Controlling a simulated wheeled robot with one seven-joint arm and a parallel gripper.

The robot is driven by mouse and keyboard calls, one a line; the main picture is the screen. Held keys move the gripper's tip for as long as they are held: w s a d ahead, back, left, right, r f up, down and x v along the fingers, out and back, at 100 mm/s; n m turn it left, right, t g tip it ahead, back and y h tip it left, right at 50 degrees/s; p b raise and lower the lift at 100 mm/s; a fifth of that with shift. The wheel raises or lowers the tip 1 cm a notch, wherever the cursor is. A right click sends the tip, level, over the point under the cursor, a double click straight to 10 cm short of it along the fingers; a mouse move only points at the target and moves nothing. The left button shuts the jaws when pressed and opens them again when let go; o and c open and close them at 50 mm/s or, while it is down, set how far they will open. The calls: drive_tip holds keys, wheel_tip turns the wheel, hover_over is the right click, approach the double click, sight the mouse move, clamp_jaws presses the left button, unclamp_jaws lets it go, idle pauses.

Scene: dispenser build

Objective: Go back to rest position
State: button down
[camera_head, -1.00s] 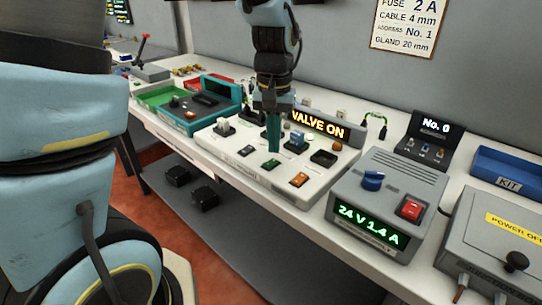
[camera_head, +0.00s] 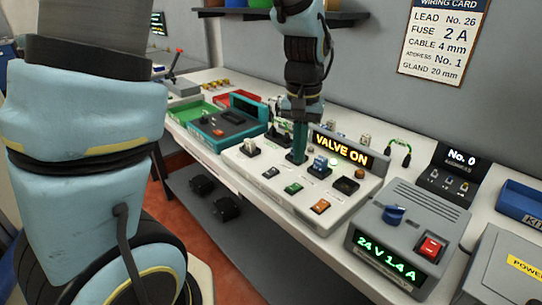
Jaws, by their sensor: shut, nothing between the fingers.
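My gripper (camera_head: 299,150) points down from my arm and is shut, with nothing in it. Its teal fingers stand over the rear part of the white control panel (camera_head: 247,178), among its switches. I cannot tell whether the fingertips touch the panel.
A grey power supply (camera_head: 420,225) reading "24 V 1.4 A" stands right of the panel. A dark "No. 0" unit (camera_head: 449,182) and a blue tray (camera_head: 520,205) are behind it. A teal box (camera_head: 212,128) stands left. A wiring card (camera_head: 443,40) hangs on the wall.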

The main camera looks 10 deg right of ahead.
drive_tip(key=w+a+f+n+t, duration=0.1)
drive_tip(key=a+n, duration=0.4)
drive_tip(key=a, duration=2)
drive_tip(key=shift+w+a+t, duration=0.15)
drive_tip(key=shift+a+t, duration=0.05)
drive_tip(key=shift+t, duration=0.1)
